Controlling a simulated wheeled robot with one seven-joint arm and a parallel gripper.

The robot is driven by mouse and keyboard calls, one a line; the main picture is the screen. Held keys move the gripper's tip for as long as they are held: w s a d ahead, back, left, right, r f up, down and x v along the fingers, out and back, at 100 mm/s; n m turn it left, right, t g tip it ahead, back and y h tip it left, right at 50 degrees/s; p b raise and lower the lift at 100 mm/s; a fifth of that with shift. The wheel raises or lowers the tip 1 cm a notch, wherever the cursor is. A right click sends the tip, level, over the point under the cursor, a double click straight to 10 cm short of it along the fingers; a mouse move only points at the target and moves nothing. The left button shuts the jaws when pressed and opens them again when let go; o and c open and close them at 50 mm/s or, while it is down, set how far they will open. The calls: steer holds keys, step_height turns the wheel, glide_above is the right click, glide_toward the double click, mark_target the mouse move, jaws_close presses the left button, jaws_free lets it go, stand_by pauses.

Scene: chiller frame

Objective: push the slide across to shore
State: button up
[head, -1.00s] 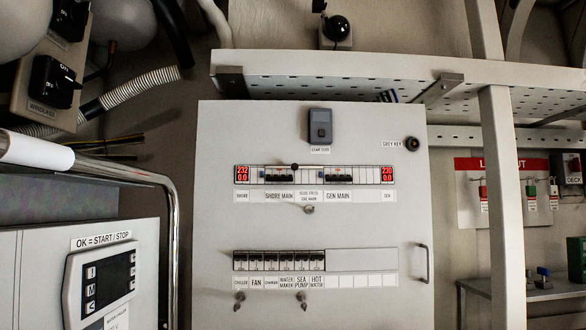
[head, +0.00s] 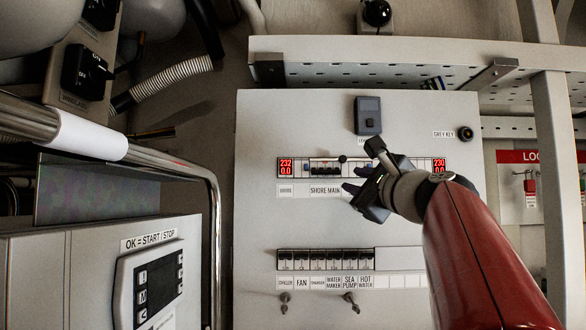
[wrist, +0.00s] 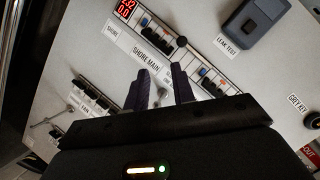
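The slide's round black knob (head: 342,158) stands at the top edge of the breaker strip, just right of the shore main breakers (head: 327,170). It also shows in the wrist view (wrist: 181,41). The SHORE MAIN label (head: 325,190) is below those breakers. In the wrist view the gen main breakers (wrist: 209,82) are to the lower right of the knob. My gripper (head: 350,191) is in front of the panel, below the knob, and hides the gen main side in the head view. Its two dark fingers (wrist: 160,88) are apart with nothing between them. I cannot tell whether they touch the panel.
A leak test box (head: 368,116) sits above the strip, close to my gripper. A row of lower breakers (head: 325,260) and two toggles are below. A perforated shelf (head: 400,68) overhangs the panel top. A metal rail (head: 214,240) stands at left.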

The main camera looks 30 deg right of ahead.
mark_target(344, 160)
steer(key=shift+m+t+h, duration=0.4)
steer(key=shift+m+t, duration=0.1)
steer(key=shift+m, duration=0.2)
steer(key=w+r, duration=0.1)
steer(key=w+d+r+p, duration=0.1)
steer(key=w+r, duration=0.1)
steer(key=w+d+r, duration=0.1)
steer(key=w, duration=0.1)
steer(key=shift+w+d+r+p, duration=0.15)
steer(key=shift+d+r+p, duration=0.1)
steer(key=shift+r+p, duration=0.15)
steer(key=shift+w+d, duration=0.15)
steer(key=shift+w, duration=0.55)
jaws_close()
